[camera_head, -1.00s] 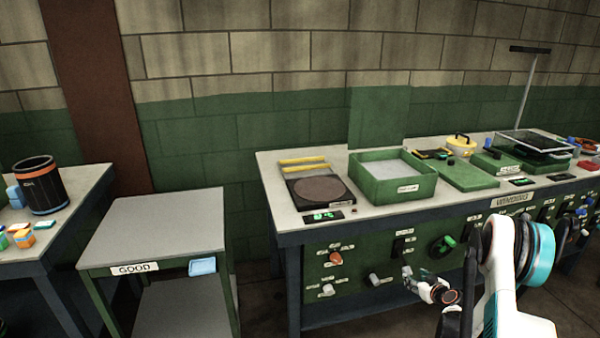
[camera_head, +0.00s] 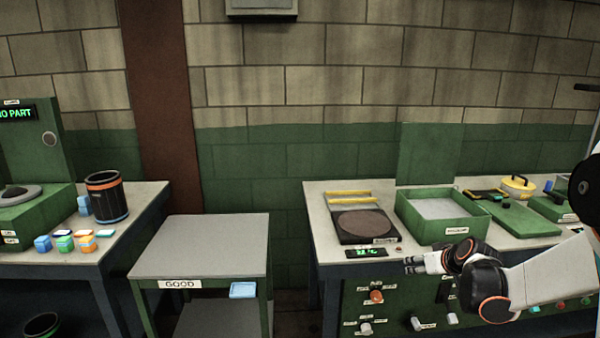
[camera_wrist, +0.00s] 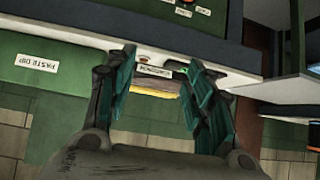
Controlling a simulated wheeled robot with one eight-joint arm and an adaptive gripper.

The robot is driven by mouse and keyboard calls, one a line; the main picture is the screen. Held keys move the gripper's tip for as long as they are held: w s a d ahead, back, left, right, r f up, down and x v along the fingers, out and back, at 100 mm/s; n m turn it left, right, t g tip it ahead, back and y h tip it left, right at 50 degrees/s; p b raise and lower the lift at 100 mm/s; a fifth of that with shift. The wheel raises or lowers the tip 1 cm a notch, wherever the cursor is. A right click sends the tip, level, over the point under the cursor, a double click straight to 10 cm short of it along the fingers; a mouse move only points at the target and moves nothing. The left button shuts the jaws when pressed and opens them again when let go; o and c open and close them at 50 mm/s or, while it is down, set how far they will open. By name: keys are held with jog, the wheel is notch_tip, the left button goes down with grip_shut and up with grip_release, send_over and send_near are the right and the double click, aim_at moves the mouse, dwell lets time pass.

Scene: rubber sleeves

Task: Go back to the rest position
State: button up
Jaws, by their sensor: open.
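My gripper (camera_head: 415,264) is at the lower right in the head view, in front of the right workbench's front edge and near the small green display (camera_head: 366,253). In the wrist view, the two dark teal fingers of my gripper (camera_wrist: 160,85) stand apart with nothing between them. My white and black arm reaches in from the right edge of the head view.
The right workbench (camera_head: 325,235) bears a dark round plate (camera_head: 358,224) and a green open box (camera_head: 425,231). A grey table labelled GOOD (camera_head: 205,247) stands left of it. The left bench (camera_head: 148,193) holds a black bin (camera_head: 106,197) and several small coloured cubes.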

jog(key=s+a+r+g, duration=0.1)
jog(key=s+a+r, duration=0.55)
jog(key=s, duration=0.25)
jog(key=s+a+r+g, duration=0.1)
jog(key=s+a+r, duration=0.4)
jog(key=s+a, duration=0.3)
jog(key=s+f, duration=0.1)
jog(key=s, duration=0.7)
jog(key=s+f+m+g+h+b, duration=0.1)
jog(key=s+f, duration=0.1)
jog(key=s, duration=0.7)
jog(key=shift+a+f+m, duration=0.3)
jog(key=shift+a, duration=0.15)
jog(key=shift+r, duration=0.1)
